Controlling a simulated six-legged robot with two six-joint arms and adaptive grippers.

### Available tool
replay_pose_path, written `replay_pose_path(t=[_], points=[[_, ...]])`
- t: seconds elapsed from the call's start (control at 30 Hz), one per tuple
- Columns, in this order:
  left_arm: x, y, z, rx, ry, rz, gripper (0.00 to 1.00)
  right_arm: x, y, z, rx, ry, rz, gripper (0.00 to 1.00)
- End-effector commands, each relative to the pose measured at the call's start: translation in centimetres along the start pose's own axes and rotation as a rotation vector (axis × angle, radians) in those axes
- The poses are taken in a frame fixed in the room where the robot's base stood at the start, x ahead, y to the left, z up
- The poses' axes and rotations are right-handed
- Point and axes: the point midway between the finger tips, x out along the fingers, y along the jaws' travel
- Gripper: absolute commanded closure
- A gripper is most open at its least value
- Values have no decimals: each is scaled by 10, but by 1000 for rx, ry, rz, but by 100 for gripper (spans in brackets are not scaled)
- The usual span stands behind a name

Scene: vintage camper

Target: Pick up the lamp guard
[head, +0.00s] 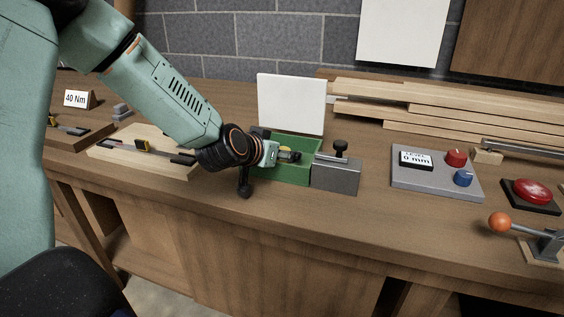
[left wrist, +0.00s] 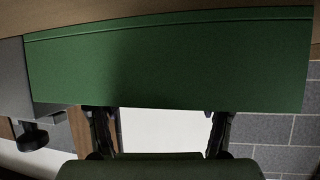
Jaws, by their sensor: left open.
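I cannot pick out a lamp guard for certain in either view. My left gripper (head: 290,156) is over the green fixture (head: 294,176) on the workbench, beside a grey block with a black knob (head: 336,174). A small yellow patch shows at its fingers; I cannot tell what it is. In the left wrist view, the two dark fingers of my left gripper (left wrist: 162,130) are spread apart with nothing visible between them. The green fixture (left wrist: 170,65) fills the upper part of that view. My right gripper is not in view.
A white panel (head: 291,104) stands behind the green fixture. To the right are a grey control box (head: 432,182), a red button (head: 530,192) and an orange-knobbed lever (head: 500,222). Wooden planks (head: 430,105) lie at the back. A pale board (head: 115,152) is at left.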

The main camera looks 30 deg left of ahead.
Motion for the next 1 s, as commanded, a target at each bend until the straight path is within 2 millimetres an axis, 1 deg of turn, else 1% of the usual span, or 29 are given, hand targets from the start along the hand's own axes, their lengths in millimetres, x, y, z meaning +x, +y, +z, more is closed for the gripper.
replay_pose_path(t=[0.03,0.1,0.37,0.47,0.9,0.97,1.0], points=[[6,0,2,4,0,0,31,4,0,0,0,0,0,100],[10,0,1,3,-1,0,31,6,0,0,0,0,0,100],[10,0,0,-1,-1,1,31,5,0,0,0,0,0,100],[10,0,0,-1,0,1,38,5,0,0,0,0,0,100],[10,0,0,-1,-1,1,76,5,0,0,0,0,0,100],[10,0,0,-1,-1,1,81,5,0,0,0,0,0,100],[10,0,0,-1,0,1,81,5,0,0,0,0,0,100]])
